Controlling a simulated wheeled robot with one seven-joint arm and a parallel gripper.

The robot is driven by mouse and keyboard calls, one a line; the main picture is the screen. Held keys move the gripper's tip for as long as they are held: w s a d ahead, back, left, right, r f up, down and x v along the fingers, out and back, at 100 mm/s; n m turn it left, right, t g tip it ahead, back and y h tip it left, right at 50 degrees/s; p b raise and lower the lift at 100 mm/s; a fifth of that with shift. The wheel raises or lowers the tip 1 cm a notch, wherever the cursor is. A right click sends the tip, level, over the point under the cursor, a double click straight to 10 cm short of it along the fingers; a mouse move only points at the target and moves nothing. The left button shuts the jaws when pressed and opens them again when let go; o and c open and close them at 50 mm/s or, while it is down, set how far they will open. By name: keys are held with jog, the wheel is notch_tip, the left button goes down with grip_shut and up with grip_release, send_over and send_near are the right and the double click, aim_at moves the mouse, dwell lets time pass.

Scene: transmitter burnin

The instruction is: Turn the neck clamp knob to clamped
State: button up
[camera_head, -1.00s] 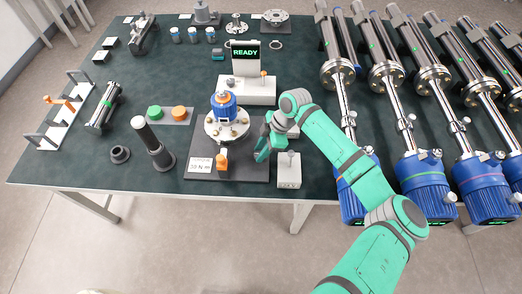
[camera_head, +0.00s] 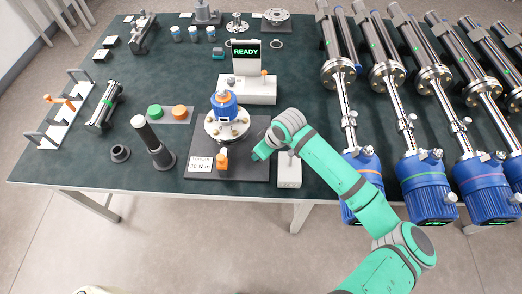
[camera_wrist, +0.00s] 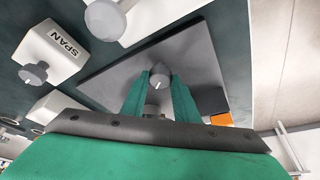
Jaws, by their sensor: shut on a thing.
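In the wrist view a small round grey knob (camera_wrist: 159,78) with a white pointer line sits between the two green fingers of my gripper (camera_wrist: 158,92). The fingers are shut on its sides. The pointer slants in that picture; no position labels are readable beside it. In the head view my gripper (camera_head: 262,152) is at the right part of the dark base plate (camera_head: 250,172), and the arm hides the knob. The blue-topped transmitter (camera_head: 224,106) stands upright on a round flange on this plate, left of my gripper.
An orange-topped clamp (camera_head: 222,160) and a torque label (camera_head: 201,164) are at the plate's front. A white box with a grey knob (camera_head: 289,172) stands close right of the plate. A white stand with a READY display (camera_head: 246,52) is behind. Large blue-ended instruments fill the right.

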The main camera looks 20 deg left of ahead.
jog(key=m, duration=0.2)
jog(key=m+t, duration=0.1)
jog(key=m, duration=0.1)
jog(key=shift+s+a+m+t+h, duration=0.15)
jog(key=shift+a+m+t+h, duration=0.05)
jog(key=shift+m+t+h, duration=0.1)
jog(key=shift+s+m+t+h, duration=0.1)
jog(key=shift+m+t+h, duration=0.35)
jog(key=shift+m, duration=1.05)
jog(key=o, duration=1.1)
jog(key=shift+c, duration=0.2)
jog(key=shift+r, duration=0.1)
jog(key=v, duration=1)
jog(key=shift+r, duration=0.4)
